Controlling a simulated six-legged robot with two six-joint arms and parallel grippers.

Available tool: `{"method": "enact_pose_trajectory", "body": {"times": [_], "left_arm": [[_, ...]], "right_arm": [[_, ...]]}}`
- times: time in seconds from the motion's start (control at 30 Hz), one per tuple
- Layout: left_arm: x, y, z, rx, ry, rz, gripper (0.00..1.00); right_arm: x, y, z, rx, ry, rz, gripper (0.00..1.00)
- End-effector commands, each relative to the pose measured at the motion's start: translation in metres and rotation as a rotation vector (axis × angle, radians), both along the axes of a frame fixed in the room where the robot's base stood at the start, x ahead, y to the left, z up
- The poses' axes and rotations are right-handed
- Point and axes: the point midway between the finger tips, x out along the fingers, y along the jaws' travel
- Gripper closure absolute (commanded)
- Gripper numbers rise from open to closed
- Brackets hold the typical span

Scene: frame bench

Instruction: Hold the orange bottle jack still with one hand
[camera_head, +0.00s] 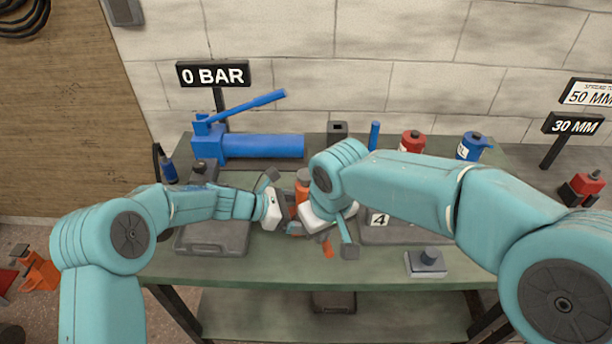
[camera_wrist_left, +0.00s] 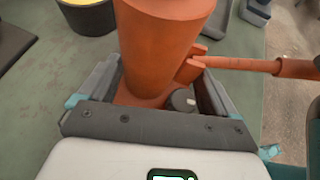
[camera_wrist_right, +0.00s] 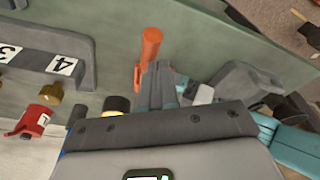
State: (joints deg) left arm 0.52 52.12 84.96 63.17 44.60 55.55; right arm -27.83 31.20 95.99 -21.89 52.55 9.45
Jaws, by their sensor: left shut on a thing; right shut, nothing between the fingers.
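The orange bottle jack (camera_head: 303,183) stands upright on the green bench, partly hidden between my two grippers. In the left wrist view its body (camera_wrist_left: 158,40) rises between the fingers of my left gripper (camera_wrist_left: 157,80), which is shut on it low down near the base. Its orange handle (camera_wrist_left: 250,64) sticks out to the right there. A small grey knob (camera_wrist_left: 182,100) sits by the base. My right gripper (camera_wrist_right: 161,78) is shut and empty, with its fingertips close by the orange handle (camera_wrist_right: 150,45); I cannot tell whether they touch.
A blue hydraulic pump (camera_head: 255,146) stands at the back left, under a "0 BAR" sign (camera_head: 213,75). A dark numbered block (camera_head: 400,236) is right of the jack, with a grey block (camera_head: 426,263) in front. A dark case (camera_head: 212,238) lies to the left. Red (camera_head: 412,142) and blue (camera_head: 472,146) cylinders stand behind.

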Motion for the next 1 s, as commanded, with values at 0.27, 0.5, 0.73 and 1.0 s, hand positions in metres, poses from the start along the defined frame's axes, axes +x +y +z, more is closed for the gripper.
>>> {"method": "enact_pose_trajectory", "body": {"times": [0.27, 0.5, 0.73, 1.0], "left_arm": [[0.001, 0.002, 0.000, 0.003, -0.003, 0.005, 0.26], [0.001, 0.001, 0.000, 0.001, -0.001, 0.003, 0.26], [0.000, 0.000, 0.000, 0.000, 0.001, 0.002, 0.26], [0.000, 0.000, -0.001, 0.001, 0.001, 0.001, 0.26]], "right_arm": [[-0.001, -0.001, -0.018, -0.003, 0.005, 0.000, 1.00], [0.000, -0.002, -0.041, -0.001, 0.002, 0.000, 1.00], [0.001, -0.001, -0.017, 0.000, -0.003, 0.001, 1.00], [-0.001, -0.002, -0.001, -0.002, 0.002, 0.000, 1.00]]}}
